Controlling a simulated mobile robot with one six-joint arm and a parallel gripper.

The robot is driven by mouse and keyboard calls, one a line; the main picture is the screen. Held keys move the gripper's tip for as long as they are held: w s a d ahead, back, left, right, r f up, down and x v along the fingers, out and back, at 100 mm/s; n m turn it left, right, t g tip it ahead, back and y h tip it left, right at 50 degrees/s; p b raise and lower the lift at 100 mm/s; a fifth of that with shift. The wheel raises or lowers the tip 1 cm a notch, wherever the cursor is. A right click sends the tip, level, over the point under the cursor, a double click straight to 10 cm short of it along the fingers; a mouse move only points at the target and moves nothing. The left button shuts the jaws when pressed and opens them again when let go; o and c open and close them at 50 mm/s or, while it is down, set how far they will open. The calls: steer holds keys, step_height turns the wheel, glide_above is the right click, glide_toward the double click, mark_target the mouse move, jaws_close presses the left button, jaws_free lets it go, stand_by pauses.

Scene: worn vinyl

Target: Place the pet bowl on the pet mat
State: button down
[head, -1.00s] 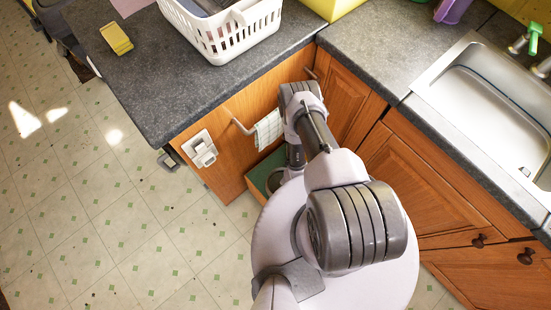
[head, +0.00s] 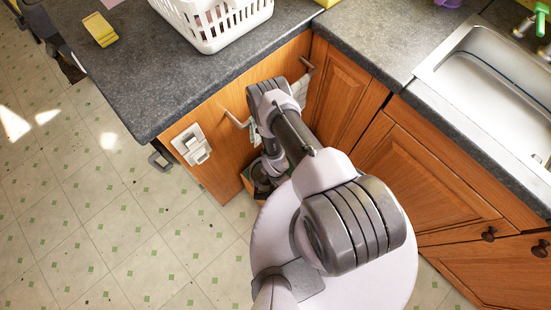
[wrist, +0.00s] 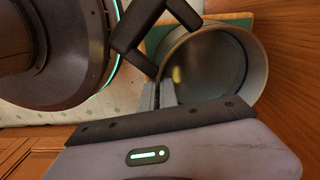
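The pet bowl (wrist: 212,66) is a round grey bowl, seen in the wrist view with its open mouth towards the camera. My gripper (wrist: 158,92) is at the bowl's left rim. Its two narrow grey pads are close together and look shut on the bowl wall. A green surface with a tan edge, seemingly the pet mat (wrist: 236,18), shows behind the bowl beside the wooden panel. I cannot tell whether the bowl touches it.
A wooden cabinet panel (head: 222,160) with a towel rail (head: 236,121) stands close to my arm. The grey counter (head: 150,75) overhangs above, carrying a white basket (head: 225,25). Cabinet doors (head: 430,175) are at the right. Tiled floor (head: 110,220) is open at the left.

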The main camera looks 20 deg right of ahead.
steer(key=c, duration=1.6)
jaws_free()
steer(key=shift+f, duration=0.1)
step_height(320, 180, up, 12)
steer(key=p, duration=0.6)
